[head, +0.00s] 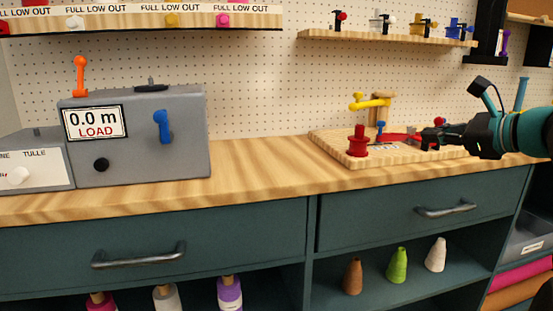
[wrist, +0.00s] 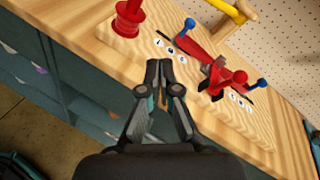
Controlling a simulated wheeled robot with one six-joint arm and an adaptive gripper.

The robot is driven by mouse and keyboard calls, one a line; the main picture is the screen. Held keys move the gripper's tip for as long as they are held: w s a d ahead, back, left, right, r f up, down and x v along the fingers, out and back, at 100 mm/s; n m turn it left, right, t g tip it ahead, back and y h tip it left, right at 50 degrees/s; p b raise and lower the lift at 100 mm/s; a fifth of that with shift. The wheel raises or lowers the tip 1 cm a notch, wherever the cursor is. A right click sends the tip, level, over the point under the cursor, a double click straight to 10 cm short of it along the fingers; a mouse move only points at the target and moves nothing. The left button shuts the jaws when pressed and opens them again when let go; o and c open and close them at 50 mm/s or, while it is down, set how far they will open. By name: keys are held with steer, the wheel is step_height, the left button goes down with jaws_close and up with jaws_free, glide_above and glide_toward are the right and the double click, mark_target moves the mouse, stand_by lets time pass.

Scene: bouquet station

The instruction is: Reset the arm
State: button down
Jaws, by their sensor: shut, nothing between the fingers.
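In the head view my arm comes in from the right, and my gripper (head: 425,138) is by the right part of a wooden board (head: 345,141). On that board stand a red spool (head: 358,142), a red piece with blue knobs, and a yellow lever (head: 370,103). The wrist view shows the red spool (wrist: 128,18) to the left of the fingers and the red piece (wrist: 205,55) to the right.
A grey machine (head: 140,135) reading "0.0 m LOAD" stands on the left of the counter (head: 260,165). The counter between it and the board is clear. A shelf (head: 390,38) with small levers hangs above. Below are drawers and several cones on a shelf.

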steer(key=s+a+f+n+g+h, duration=0.1)
steer(key=s+a+f+n+g, duration=0.3)
steer(key=a+f, duration=0.35)
steer(key=s+a+f+n+g+h, duration=0.1)
steer(key=s+a+f+n+g, duration=0.1)
steer(key=s+a+f+n, duration=0.5)
steer(key=s+a+f+n+g+h, duration=0.1)
steer(key=s+a+f+n+h, duration=0.1)
steer(key=s+f+n, duration=0.4)
steer(key=s+a+f+n+h, duration=0.2)
steer(key=s+f+n, duration=0.3)
steer(key=f+n, duration=0.2)
steer(key=shift+s+a+f+n+g+h, duration=0.3)
steer(key=shift+s+a+f+n+g, duration=0.05)
steer(key=shift+s+f+n+g, duration=0.05)
